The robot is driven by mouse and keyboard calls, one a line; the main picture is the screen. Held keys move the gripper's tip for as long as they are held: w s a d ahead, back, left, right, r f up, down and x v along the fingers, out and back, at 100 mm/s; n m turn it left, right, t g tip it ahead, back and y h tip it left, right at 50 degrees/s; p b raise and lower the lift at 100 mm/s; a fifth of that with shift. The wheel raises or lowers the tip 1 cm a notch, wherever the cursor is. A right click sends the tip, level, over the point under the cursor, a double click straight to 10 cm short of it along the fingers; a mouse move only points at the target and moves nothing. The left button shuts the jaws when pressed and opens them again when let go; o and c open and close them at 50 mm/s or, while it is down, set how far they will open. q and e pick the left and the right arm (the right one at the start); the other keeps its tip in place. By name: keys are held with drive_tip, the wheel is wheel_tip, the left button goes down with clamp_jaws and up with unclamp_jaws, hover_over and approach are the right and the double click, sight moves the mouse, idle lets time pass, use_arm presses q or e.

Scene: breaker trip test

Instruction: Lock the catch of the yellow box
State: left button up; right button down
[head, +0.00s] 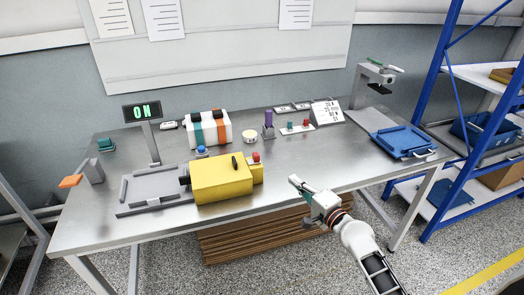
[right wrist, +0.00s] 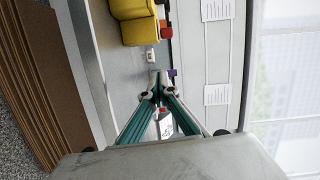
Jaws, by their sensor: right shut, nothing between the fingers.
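The yellow box (head: 222,180) sits on the metal table, at the right end of a grey fixture (head: 152,190). A small black oval part (head: 235,162) shows on its upper right; I cannot tell whether this is the catch. A red knob (head: 256,156) stands on a yellow block at the box's right end. My right gripper (head: 294,182) is shut and empty, to the right of the box and apart from it, near the table's front edge. In the right wrist view its fingertips (right wrist: 158,78) meet, with the yellow box (right wrist: 133,30) beyond. My left gripper is out of view.
An "ON" display (head: 148,110) stands behind the fixture. A striped white case (head: 207,127), a purple-topped post (head: 268,122) and a small panel with knobs (head: 297,128) are at the back. A blue tray (head: 402,140) lies at right.

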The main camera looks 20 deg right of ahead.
sight(254, 158)
drive_tip(key=shift+w+d+r+m, duration=0.25)
drive_tip(key=shift+w+r+m, duration=0.15)
drive_tip(key=shift+w+r, duration=0.7)
drive_tip(key=w+a, duration=0.7)
drive_tip(key=w, duration=0.2)
drive_tip(key=shift+w+p, duration=0.2)
drive_tip(key=shift+p, duration=0.15)
